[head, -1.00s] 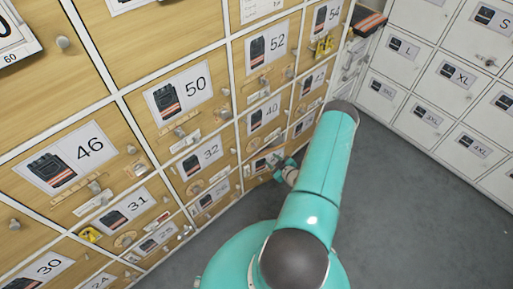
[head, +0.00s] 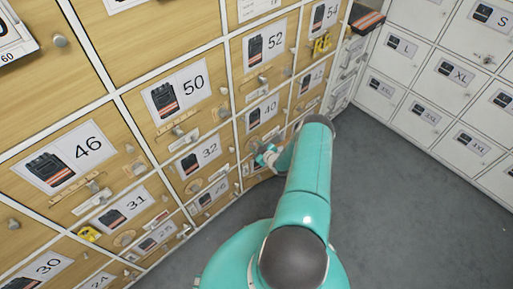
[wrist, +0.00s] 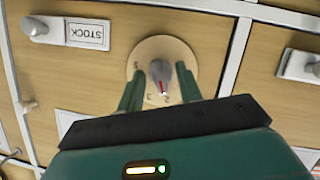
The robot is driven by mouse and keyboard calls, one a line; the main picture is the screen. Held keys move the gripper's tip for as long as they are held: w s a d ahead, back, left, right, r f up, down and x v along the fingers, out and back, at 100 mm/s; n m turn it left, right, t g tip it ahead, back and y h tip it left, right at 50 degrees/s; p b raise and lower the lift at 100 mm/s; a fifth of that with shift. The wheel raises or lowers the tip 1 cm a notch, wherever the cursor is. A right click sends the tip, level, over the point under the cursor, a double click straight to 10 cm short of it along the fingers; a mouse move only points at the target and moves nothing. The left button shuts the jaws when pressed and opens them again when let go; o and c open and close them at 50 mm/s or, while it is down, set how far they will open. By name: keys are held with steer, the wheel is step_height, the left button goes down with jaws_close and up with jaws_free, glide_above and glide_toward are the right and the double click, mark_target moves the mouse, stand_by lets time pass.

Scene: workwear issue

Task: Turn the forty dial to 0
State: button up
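The dial (wrist: 142,54) is a round wooden disc on a drawer front in the wrist view, with a grey knob (wrist: 158,71) at its middle. The knob's red-marked end points down in the picture, towards small digits at the disc's lower edge. My gripper (wrist: 160,90) is open, its two green fingers apart on either side of the knob, with gaps to it. In the head view my gripper (head: 267,156) is at the front of the drawer with the 40 label (head: 263,112), just below that label; it hides most of the dial there.
Neighbouring drawers 32 (head: 198,158) and 52 (head: 264,45) carry handles and fittings. White lockers (head: 440,80) stand at right; the grey floor (head: 400,210) is clear.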

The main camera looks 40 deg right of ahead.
steer(key=c, duration=0.6)
steer(key=shift+c, duration=0.2)
steer(key=shift+h, duration=0.3)
steer(key=n, duration=0.1)
steer(key=n+h, duration=0.1)
steer(key=shift+a+f+n, duration=0.1)
steer(key=shift+a+n, duration=0.1)
steer(key=shift+n, duration=0.2)
steer(key=n+t+h, duration=0.1)
steer(key=n+h, duration=0.1)
steer(key=n, duration=0.1)
steer(key=shift+f, duration=0.1)
steer(key=shift+c, duration=0.2)
steer(key=n+t+h, duration=0.1)
steer(key=n, duration=0.3)
steer(key=shift+f+t, duration=0.1)
steer(key=shift+t, duration=0.2)
steer(key=shift+n+t+h, duration=0.4)
steer(key=shift+n+t, duration=0.2)
steer(key=shift+n, duration=0.8)
